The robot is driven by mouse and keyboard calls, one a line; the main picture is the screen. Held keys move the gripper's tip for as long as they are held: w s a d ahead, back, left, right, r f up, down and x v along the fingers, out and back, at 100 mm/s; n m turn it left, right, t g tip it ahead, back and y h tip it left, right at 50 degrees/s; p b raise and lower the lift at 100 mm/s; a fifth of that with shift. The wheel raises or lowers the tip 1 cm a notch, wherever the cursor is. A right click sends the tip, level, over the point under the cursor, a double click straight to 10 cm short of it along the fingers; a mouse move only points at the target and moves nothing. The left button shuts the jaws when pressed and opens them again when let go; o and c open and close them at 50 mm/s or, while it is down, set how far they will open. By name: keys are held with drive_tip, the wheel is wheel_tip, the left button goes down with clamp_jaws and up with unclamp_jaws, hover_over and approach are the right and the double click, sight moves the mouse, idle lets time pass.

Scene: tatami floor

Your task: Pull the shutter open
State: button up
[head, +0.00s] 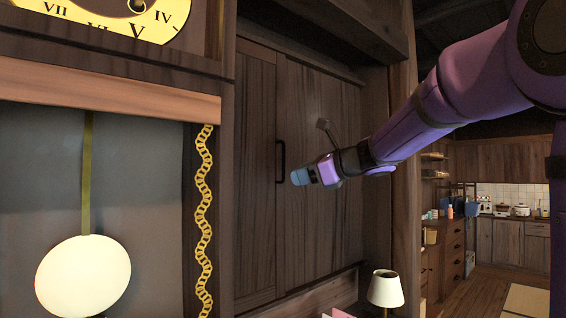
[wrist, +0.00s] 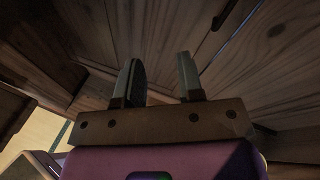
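The shutter (head: 322,200) is a dark wooden panel beside another wooden panel (head: 253,190), in a recess right of the clock. A black vertical bar handle (head: 280,162) is by the seam between the panels. My gripper (head: 299,177) is just right of the handle and slightly low in the head view, in front of the shutter. In the wrist view my gripper's two fingers (wrist: 157,62) stand apart with nothing between them. A dark bar, apparently the handle (wrist: 224,14), shows beyond the right finger. I cannot tell whether the gripper touches the panel.
A large clock with a pendulum (head: 84,275) and gold chain (head: 204,220) stands close at the left. A wooden post (head: 404,200) bounds the recess at the right. A lamp (head: 385,289) is below. A kitchen lies farther back at the right.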

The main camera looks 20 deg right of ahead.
drive_tip(key=w+d+r+m+t, duration=0.3)
drive_tip(key=w+d+r+m, duration=0.1)
drive_tip(key=w+d+m, duration=0.15)
hover_over(283, 178)
drive_tip(key=shift+w+d+n, duration=0.15)
drive_tip(key=shift+w+n, duration=0.1)
clamp_jaws()
